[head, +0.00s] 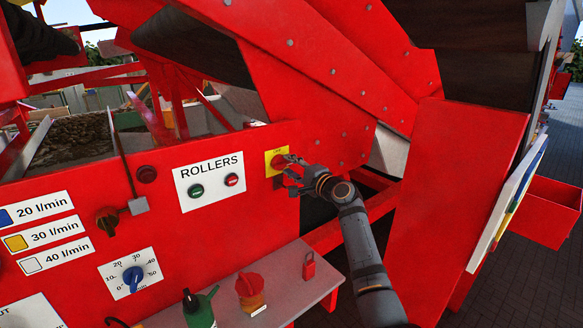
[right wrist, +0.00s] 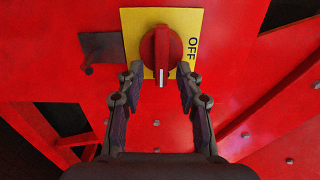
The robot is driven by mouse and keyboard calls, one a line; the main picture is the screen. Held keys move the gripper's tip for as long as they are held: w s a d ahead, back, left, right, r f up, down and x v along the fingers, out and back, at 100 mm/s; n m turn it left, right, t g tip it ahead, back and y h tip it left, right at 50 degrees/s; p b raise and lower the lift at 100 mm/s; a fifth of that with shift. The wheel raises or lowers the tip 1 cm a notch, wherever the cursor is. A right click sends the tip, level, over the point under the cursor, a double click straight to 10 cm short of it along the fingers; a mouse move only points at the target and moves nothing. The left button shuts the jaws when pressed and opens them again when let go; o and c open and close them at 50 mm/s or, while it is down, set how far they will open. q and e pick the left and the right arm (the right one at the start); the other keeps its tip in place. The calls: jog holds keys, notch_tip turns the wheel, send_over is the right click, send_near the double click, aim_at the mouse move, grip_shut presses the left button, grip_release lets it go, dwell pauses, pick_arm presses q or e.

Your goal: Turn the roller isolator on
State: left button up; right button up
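The roller isolator is a red rotary knob (right wrist: 162,50) on a yellow plate (right wrist: 190,18); the plate also shows in the head view (head: 270,166), to the right of the ROLLERS panel (head: 209,181). In the right wrist view the word OFF stands sideways at the plate's right, and the knob's white mark points toward the bottom of the picture. My right gripper (right wrist: 161,84) is open, its fingertips on either side of the knob's lower part. I cannot tell whether they touch it. In the head view my right gripper (head: 292,174) partly hides the knob. My left gripper is not in view.
The ROLLERS panel has a green button (head: 196,191) and a red button (head: 232,180). A blue dial (head: 132,278) sits lower left. A shelf (head: 305,262) below holds a green bottle (head: 199,308), a red-topped container (head: 250,290) and a red padlock (head: 309,266). A red panel (head: 455,190) stands right of my arm.

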jog(key=shift+s, duration=0.1)
jog(key=v, duration=1.2)
